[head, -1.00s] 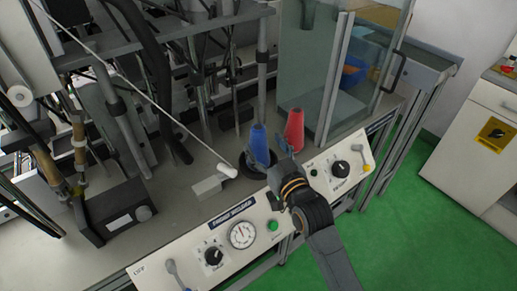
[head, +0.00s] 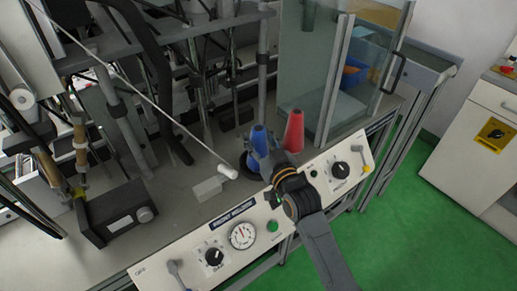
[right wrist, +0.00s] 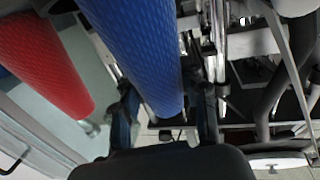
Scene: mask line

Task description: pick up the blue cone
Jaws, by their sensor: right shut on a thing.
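The blue cone (head: 259,139) stands on the machine's worktop near the control panel. My right gripper (head: 265,160) is shut on it from the front right and hides part of its lower body. In the right wrist view the blue cone (right wrist: 140,45) runs between the two fingers of my right gripper (right wrist: 167,112). Whether its base touches the worktop is hard to tell. My left gripper is not in view.
A red cone (head: 294,131) stands close to the right of the blue one. A white roller end (head: 228,172) lies to the left. The control panel (head: 243,234) runs along the front edge. A glass guard (head: 305,75) rises behind.

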